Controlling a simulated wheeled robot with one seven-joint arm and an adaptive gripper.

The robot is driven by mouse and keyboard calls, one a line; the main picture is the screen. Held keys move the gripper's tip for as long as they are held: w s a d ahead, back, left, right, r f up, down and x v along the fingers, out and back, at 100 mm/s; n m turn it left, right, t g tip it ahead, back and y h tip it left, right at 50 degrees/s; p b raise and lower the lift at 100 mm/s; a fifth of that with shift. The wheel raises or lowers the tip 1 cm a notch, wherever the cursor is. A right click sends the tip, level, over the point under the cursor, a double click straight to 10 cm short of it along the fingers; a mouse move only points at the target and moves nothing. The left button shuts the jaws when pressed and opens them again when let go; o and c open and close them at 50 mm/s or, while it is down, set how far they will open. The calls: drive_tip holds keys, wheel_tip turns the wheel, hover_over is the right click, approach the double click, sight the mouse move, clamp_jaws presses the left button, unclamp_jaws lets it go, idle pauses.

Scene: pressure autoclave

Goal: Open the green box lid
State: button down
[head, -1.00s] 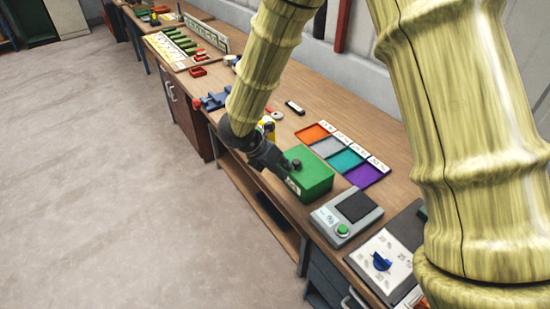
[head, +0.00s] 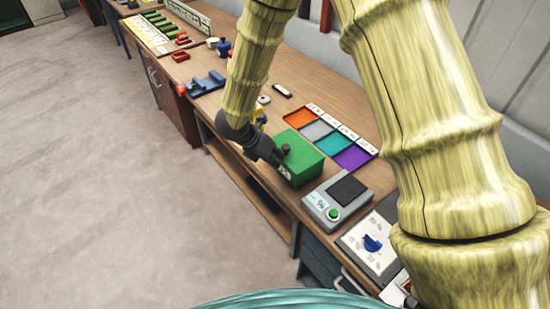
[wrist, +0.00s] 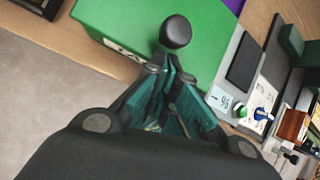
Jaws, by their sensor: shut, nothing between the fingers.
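The green box (head: 303,163) stands near the front edge of the wooden bench with its lid (wrist: 150,25) down. A dark round knob (wrist: 175,33) sticks up from the box near the front edge; it also shows in the head view (head: 284,149). My gripper (head: 276,157) is at the front left side of the box, right by the knob. In the wrist view my gripper (wrist: 165,72) has its fingertips together just below the knob with nothing between them. I cannot tell whether the fingertips touch the knob or the box.
Orange, grey, teal and purple trays (head: 318,131) lie behind the box. A grey scale-like device (head: 337,200) with a green button stands close to its right. A blue vise-like tool (head: 205,84) lies farther left. The floor (head: 90,180) in front is clear.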

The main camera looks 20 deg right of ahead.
drive_tip(key=shift+s+d+r, duration=0.15)
drive_tip(key=shift+s+r, duration=0.1)
drive_tip(key=shift+r, duration=0.2)
drive_tip(key=shift+w+d+r+y, duration=0.1)
drive_tip(key=shift+w+r+y, duration=0.05)
drive_tip(key=shift+r+y, duration=0.2)
drive_tip(key=shift+r+y, duration=0.25)
